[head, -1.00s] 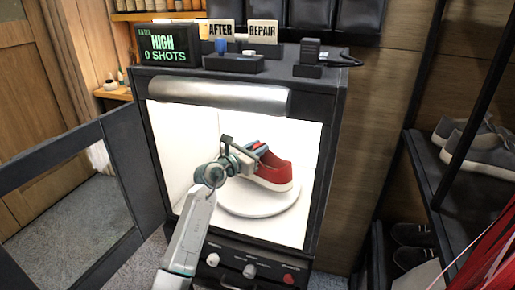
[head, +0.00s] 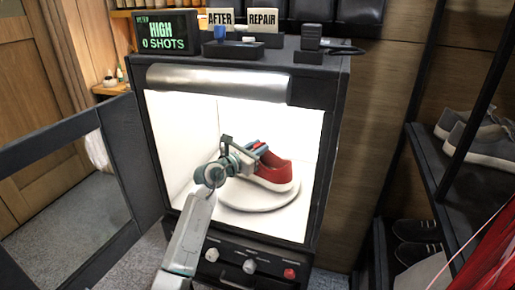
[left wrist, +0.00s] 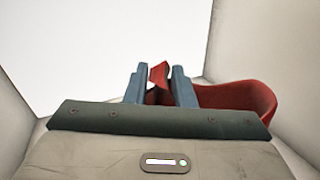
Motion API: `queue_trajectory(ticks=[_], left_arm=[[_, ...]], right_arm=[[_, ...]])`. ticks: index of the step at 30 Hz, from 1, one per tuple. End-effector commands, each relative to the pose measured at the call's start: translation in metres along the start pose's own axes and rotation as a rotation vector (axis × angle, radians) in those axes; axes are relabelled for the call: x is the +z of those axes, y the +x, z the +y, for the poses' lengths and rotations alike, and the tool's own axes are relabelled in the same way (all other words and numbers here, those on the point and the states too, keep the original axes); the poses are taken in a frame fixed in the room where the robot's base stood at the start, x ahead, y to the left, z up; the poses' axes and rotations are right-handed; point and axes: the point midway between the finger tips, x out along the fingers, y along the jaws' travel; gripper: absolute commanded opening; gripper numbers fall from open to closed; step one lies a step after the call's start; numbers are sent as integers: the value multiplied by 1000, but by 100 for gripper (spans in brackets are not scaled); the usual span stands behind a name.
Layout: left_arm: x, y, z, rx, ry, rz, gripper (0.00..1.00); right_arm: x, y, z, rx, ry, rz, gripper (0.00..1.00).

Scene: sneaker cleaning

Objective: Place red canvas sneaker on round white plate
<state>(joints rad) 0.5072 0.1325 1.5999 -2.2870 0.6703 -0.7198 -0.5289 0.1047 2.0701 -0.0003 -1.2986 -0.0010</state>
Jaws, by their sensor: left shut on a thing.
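The red canvas sneaker (head: 277,173), with a white sole, is inside the lit white box, over the round white plate (head: 258,197). It looks upright, toe to the right; whether its sole touches the plate I cannot tell for sure. My left gripper (head: 261,149) reaches in through the open front and is shut on the sneaker's upper part. In the left wrist view the two blue-grey fingers of the left gripper (left wrist: 159,85) pinch a red piece of the sneaker (left wrist: 240,97). The gripper and arm hide the sneaker's left part. My right gripper is not in view.
The box's dark door (head: 128,165) stands open at the left. Knobs (head: 249,266) line its lower front. A display (head: 168,31) and signs (head: 263,20) stand on top. A shelf with grey sneakers (head: 483,140) is at the right.

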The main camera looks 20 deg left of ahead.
Motion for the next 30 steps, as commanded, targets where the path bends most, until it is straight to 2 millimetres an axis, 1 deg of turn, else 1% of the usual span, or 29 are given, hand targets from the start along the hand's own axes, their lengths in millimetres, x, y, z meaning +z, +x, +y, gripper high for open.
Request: queue_trajectory(ticks=[8,19,20,21,23,24,30], left_arm=[[1,0,0,0,1,-2,0],[-6,0,-1,0,0,-2,0],[-6,0,-1,0,1,-2,25],[-5,0,-1,0,1,-3,32],[-5,0,-1,0,0,-2,44],[-5,0,-1,0,0,-2,48],[-7,0,-1,0,0,1,48]], right_arm=[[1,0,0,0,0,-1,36],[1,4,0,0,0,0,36],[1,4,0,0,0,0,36],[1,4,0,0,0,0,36],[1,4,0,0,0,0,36],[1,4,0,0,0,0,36],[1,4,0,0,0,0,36]])
